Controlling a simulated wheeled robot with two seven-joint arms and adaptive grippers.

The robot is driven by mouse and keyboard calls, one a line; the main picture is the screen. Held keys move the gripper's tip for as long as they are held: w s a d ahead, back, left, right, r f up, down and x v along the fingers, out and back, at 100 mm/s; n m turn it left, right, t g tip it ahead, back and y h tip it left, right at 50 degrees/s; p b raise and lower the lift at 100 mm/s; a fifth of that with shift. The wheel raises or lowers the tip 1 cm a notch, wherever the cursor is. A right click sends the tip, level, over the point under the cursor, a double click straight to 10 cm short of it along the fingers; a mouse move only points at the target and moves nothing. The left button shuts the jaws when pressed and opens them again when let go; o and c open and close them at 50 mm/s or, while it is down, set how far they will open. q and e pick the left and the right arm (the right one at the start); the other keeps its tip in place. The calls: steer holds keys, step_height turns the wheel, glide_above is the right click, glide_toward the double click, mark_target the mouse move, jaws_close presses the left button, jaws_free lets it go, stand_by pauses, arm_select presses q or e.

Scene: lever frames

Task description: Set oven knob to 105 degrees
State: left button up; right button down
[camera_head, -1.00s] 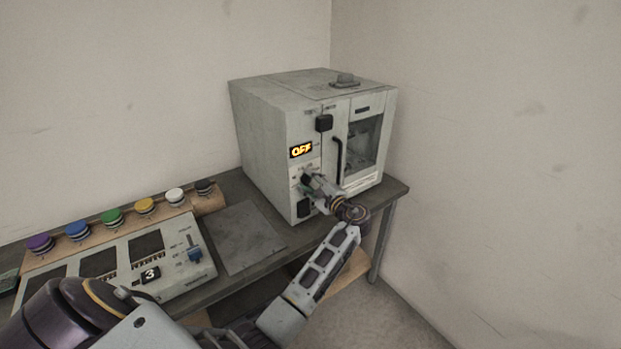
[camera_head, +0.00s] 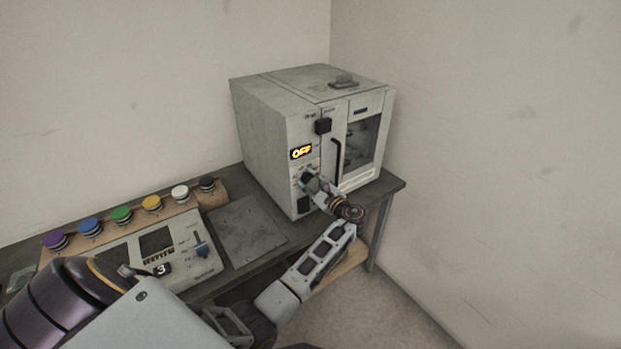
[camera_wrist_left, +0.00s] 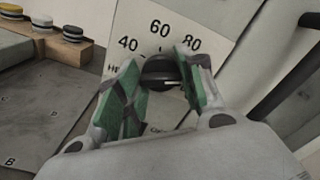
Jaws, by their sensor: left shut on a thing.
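The grey oven (camera_head: 270,135) stands on the table against the wall, and its display (camera_head: 301,152) reads OFF. The oven knob (camera_wrist_left: 160,72) is dark and round, on a white dial plate marked 40, 60 and 80 in the left wrist view. My left gripper (camera_head: 309,178) is at the oven's front below the display. In the left wrist view its green-padded fingers (camera_wrist_left: 163,85) are on both sides of the knob, shut on it. A light mark shows on the knob. The rest of the dial is hidden by the fingers. My right gripper is not in view.
A black door handle (camera_head: 337,160) and a black square knob (camera_head: 323,126) are on the oven front. Several coloured buttons (camera_head: 122,214) line the table's back left. A bare grey plate (camera_head: 247,232) lies beside the oven.

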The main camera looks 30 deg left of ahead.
arm_select(q)
steer(key=shift+s+f+m, duration=0.1)
steer(key=shift+f+m, duration=0.2)
steer(key=shift+f, duration=0.1)
steer(key=o, duration=0.8)
steer(key=shift+c, duration=0.2)
steer(key=shift+o, duration=1.1)
steer(key=shift+r, duration=0.1)
steer(key=shift+o, duration=0.2)
steer(key=shift+r, duration=0.1)
steer(key=shift+r, duration=0.1)
steer(key=v, duration=1.2)
